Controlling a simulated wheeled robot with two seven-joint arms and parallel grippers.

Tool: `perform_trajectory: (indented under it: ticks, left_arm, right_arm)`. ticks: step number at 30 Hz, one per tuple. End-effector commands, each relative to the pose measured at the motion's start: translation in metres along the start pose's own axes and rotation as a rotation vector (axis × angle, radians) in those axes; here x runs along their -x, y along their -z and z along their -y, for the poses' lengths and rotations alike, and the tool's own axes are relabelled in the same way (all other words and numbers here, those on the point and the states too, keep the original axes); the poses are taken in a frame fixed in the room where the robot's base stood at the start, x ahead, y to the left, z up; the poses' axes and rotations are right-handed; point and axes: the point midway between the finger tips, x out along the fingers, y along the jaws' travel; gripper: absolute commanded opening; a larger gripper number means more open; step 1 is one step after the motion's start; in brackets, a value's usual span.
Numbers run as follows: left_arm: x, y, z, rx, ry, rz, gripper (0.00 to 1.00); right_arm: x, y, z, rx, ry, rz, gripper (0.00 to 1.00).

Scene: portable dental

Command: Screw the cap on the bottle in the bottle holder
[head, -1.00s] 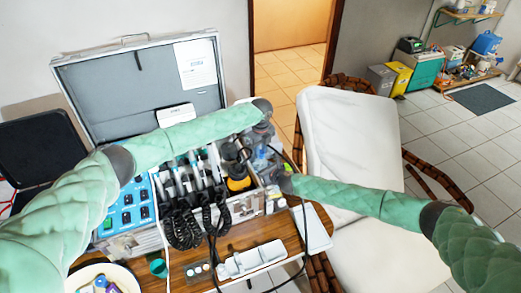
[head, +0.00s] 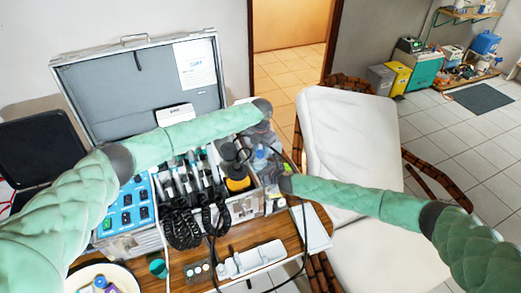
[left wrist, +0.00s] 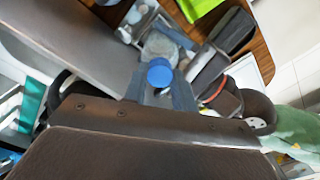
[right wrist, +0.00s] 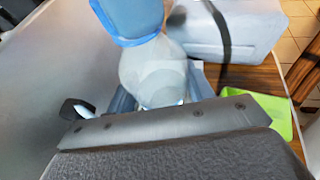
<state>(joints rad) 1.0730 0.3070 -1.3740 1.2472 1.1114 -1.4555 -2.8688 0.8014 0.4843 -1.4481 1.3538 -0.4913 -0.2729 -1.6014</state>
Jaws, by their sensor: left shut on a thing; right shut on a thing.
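A blue cap (left wrist: 160,73) sits between the fingertips of my left gripper (left wrist: 160,88) in the left wrist view, and the jaws are shut on it. A pale, translucent bottle (right wrist: 150,72) stands between the fingers of my right gripper (right wrist: 163,97) in the right wrist view, and the jaws are shut on it. In the head view both grippers meet at the right end of the open case, where the cap shows as a small blue patch (head: 260,160). I cannot tell whether cap and bottle are threaded together. The bottle holder is not clearly visible.
An open metal case (head: 140,85) holds dental handpieces with coiled black cords beside my grippers. A white tray (head: 250,260) and a plate (head: 75,278) with small items lie on the wooden table (head: 290,225). A white reclining chair (head: 350,140) stands to the right.

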Motion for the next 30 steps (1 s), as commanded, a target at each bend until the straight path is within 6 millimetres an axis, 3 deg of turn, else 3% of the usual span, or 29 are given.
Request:
perform_trajectory:
  ticks: [11,12,15,25,30]
  left_arm:
    - [0.001,0.0,-0.002,-0.041,-0.002,0.002,0.06]
    - [0.001,0.0,-0.002,-0.041,-0.002,0.002,0.31]
    - [0.001,0.0,-0.002,-0.041,-0.002,0.001,0.48]
    - [0.002,0.0,-0.001,-0.041,-0.001,0.001,0.48]
    - [0.016,0.0,-0.001,-0.041,-0.001,0.001,0.48]
  right_arm:
    - [0.001,0.002,0.0,0.0,0.0,-0.002,0.0]
    - [0.001,0.002,0.0,0.0,0.0,-0.002,0.0]
    - [0.001,0.002,0.0,0.0,0.0,-0.002,0.0]
    - [0.0,0.002,0.0,0.0,0.0,-0.002,0.0]
    - [0.0,0.002,0.0,0.0,0.0,-0.002,0.0]
